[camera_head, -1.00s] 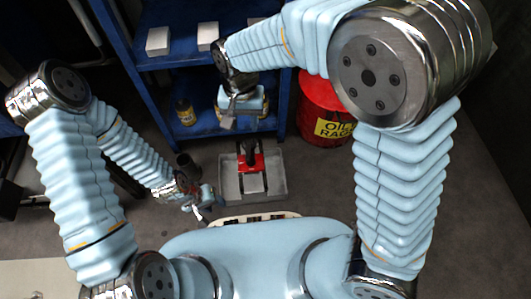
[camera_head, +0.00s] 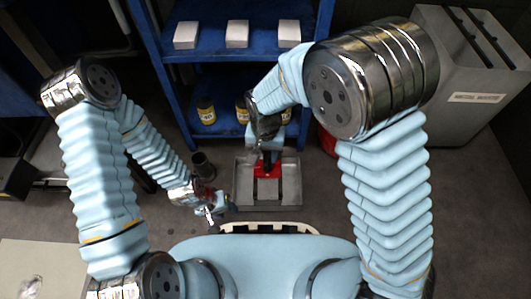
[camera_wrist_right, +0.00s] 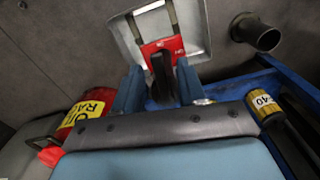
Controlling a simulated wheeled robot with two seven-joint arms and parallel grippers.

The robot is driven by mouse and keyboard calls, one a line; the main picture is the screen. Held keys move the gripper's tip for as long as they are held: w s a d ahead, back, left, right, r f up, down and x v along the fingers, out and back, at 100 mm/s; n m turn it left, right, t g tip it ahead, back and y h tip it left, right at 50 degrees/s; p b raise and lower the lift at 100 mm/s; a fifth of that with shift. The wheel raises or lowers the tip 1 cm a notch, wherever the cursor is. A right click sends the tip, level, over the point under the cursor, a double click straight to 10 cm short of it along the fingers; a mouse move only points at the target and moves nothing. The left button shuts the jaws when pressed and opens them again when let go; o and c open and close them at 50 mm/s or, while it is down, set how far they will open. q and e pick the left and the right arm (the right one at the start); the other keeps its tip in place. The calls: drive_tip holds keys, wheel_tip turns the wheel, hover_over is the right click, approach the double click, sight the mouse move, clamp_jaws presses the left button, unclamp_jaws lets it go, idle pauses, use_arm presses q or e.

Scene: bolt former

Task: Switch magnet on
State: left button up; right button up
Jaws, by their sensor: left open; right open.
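The red block (camera_head: 268,171), which looks like the magnet, sits in the grey tray (camera_head: 240,192) on the floor in the head view. In the right wrist view the red block (camera_wrist_right: 171,47) shows inside the pale tray (camera_wrist_right: 197,22), with a dark upright handle (camera_wrist_right: 162,76) in front of it. My right gripper (camera_head: 264,148) is above the far side of the red block. Its fingers (camera_wrist_right: 158,88) are open, one on each side of the dark handle; contact cannot be told. My left gripper (camera_head: 213,209) is open and empty, left of the tray.
A blue shelf (camera_head: 210,57) stands behind, with white boxes (camera_head: 237,34) above and yellow cans (camera_head: 206,113) below. A red oil rags bin (camera_head: 328,141) is partly hidden by my right arm. A dark cylinder (camera_head: 202,166) stands left of the tray. A grey cabinet (camera_head: 470,85) is at right.

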clamp_jaws()
drive_tip(key=shift+d+r+n+p, duration=0.15)
drive_tip(key=shift+d+n+p, duration=0.15)
drive_tip(key=shift+n, duration=0.4)
unclamp_jaws()
